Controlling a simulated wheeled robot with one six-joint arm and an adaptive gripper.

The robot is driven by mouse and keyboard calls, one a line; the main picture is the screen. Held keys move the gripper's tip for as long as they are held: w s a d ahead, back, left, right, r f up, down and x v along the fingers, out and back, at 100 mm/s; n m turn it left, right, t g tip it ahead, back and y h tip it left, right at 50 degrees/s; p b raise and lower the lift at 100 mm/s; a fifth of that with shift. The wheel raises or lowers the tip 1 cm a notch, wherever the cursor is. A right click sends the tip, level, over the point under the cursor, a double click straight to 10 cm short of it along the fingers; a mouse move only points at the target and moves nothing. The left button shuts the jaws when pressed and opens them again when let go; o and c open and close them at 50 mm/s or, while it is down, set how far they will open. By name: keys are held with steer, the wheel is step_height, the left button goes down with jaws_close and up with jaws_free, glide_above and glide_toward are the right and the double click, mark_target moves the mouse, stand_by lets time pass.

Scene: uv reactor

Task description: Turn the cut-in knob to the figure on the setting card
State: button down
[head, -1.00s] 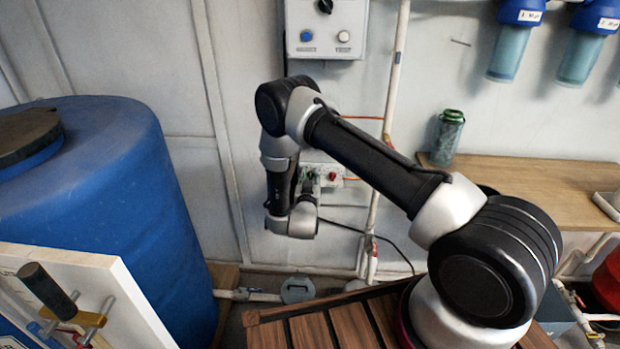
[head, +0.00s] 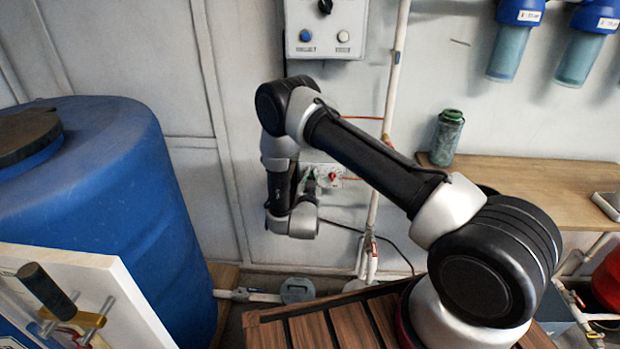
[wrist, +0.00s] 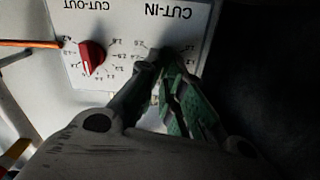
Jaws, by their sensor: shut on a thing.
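The grey control panel (wrist: 115,15) appears upside down in the wrist view, with the labels CUT-IN and CUT-OUT. My gripper (wrist: 162,58) has its fingers together at the middle of the CUT-IN dial, under that label. The cut-in knob is hidden between the fingers, so its pointer cannot be read. Small scale figures show around them. The red cut-out knob (wrist: 92,58) stands clear beside them. In the head view the panel (head: 327,183) is partly behind my arm, with the red knob (head: 332,177) showing. No setting card can be made out.
An orange cable (wrist: 28,43) enters the panel's side. In the head view a switch box (head: 327,20) hangs above, and a vertical pipe (head: 393,90) runs right of the panel. A blue barrel (head: 110,200) stands left, and a wooden shelf (head: 540,185) is at right.

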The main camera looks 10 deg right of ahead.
steer(key=shift+s+d+f+m, duration=0.1)
steer(key=shift+d+m, duration=0.1)
steer(key=shift+m, duration=1.5)
steer(key=c, duration=1.6)
jaws_free()
steer(key=shift+o, duration=0.2)
steer(key=v, duration=1.2)
